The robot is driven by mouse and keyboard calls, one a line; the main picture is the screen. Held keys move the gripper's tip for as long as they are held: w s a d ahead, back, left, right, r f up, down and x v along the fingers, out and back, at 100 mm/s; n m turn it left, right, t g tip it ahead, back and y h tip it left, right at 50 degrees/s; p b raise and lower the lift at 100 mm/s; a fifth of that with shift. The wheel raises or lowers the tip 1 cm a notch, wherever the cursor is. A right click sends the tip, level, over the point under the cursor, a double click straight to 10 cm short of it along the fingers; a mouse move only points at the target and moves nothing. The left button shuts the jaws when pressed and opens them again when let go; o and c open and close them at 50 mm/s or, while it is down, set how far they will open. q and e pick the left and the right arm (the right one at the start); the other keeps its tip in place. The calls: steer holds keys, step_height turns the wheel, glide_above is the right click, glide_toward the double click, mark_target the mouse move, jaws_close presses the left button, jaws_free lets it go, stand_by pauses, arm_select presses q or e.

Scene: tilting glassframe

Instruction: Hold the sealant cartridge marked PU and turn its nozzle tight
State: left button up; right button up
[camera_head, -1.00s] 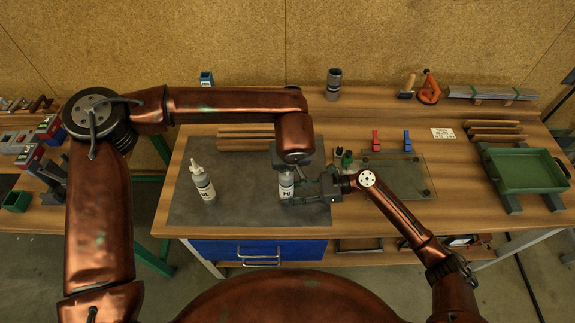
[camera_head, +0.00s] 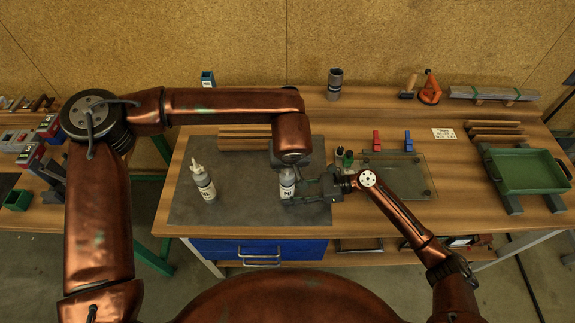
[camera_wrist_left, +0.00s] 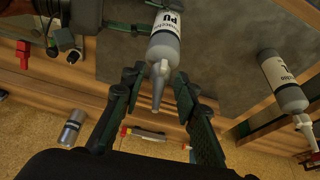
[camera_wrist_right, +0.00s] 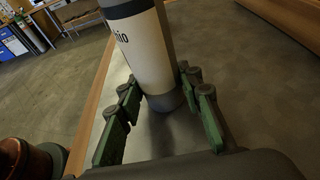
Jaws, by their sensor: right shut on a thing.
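The sealant cartridge marked PU (camera_head: 287,189) stands upright at the right part of the grey mat. My right gripper (camera_head: 295,193) is shut on its body from the right. In the right wrist view the fingers (camera_wrist_right: 163,92) are on both sides of the cartridge's lower body (camera_wrist_right: 143,50). My left gripper (camera_head: 288,165) is above the cartridge and hides its top in the head view. In the left wrist view its fingers (camera_wrist_left: 158,90) are open, one on each side of the pale nozzle (camera_wrist_left: 158,85), with visible gaps.
A second white-nozzled cartridge (camera_head: 205,187) stands on the grey mat (camera_head: 240,205) to the left. A glass pane (camera_head: 410,180) lies on the right, near red and blue clamps. A green tray (camera_head: 528,171) is at the far right.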

arm_select(q)
steer(key=v, duration=1.2)
arm_select(e)
steer(key=o, duration=0.9)
steer(key=shift+o, duration=0.2)
